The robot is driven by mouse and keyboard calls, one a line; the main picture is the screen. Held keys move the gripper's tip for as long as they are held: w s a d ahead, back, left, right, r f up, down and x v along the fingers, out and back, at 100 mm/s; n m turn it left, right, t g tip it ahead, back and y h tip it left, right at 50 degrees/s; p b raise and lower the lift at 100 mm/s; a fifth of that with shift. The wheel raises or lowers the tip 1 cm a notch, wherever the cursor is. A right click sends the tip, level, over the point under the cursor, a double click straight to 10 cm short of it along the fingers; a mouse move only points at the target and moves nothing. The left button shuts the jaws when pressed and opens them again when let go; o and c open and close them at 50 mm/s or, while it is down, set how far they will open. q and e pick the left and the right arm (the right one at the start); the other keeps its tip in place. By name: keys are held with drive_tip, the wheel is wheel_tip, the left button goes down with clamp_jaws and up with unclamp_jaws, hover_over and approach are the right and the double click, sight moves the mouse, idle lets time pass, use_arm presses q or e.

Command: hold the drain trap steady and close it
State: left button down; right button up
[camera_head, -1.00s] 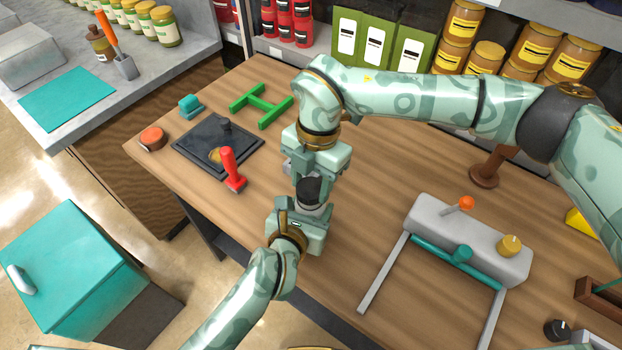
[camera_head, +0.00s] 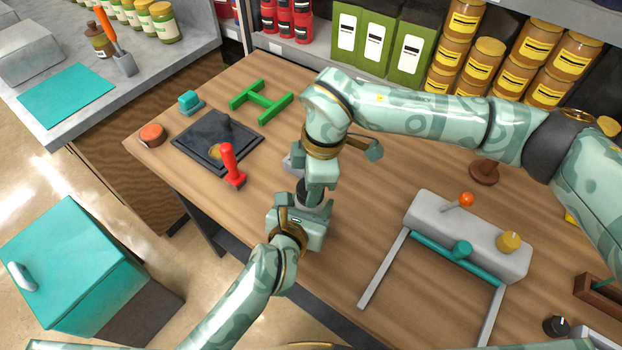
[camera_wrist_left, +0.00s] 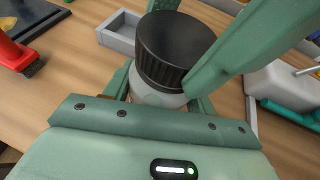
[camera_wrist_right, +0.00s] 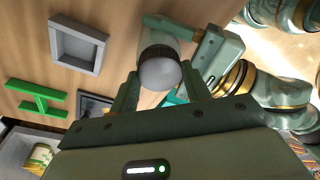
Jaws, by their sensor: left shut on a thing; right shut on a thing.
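The drain trap is a small round pot with a black ribbed cap (camera_wrist_left: 175,50) and a pale, clear-looking body (camera_wrist_left: 153,96), upright above the table near its front edge. My left gripper (camera_head: 307,207) is shut around the body from the front; its fingers flank the pot in the left wrist view. My right gripper (camera_head: 314,180) comes from above and is shut on the cap. In the right wrist view the cap (camera_wrist_right: 160,70) sits between its fingers, its top face lit grey. Whether the thread is fully seated is hidden.
A grey square tray (camera_wrist_right: 78,46) lies behind the trap. A red-handled tool (camera_head: 231,166), a black plate (camera_head: 205,150) and a green H-shaped frame (camera_head: 262,101) lie left. A grey pump block with a teal bar (camera_head: 470,235) stands right. Table between is clear.

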drive_tip(key=m+t, duration=0.1)
drive_tip(key=m, duration=0.5)
drive_tip(key=shift+s+a, duration=0.1)
drive_tip(key=shift+m, duration=1.2)
drive_tip(key=shift+m+h, duration=0.3)
drive_tip(key=shift+m, duration=0.5)
drive_tip(key=o, duration=1)
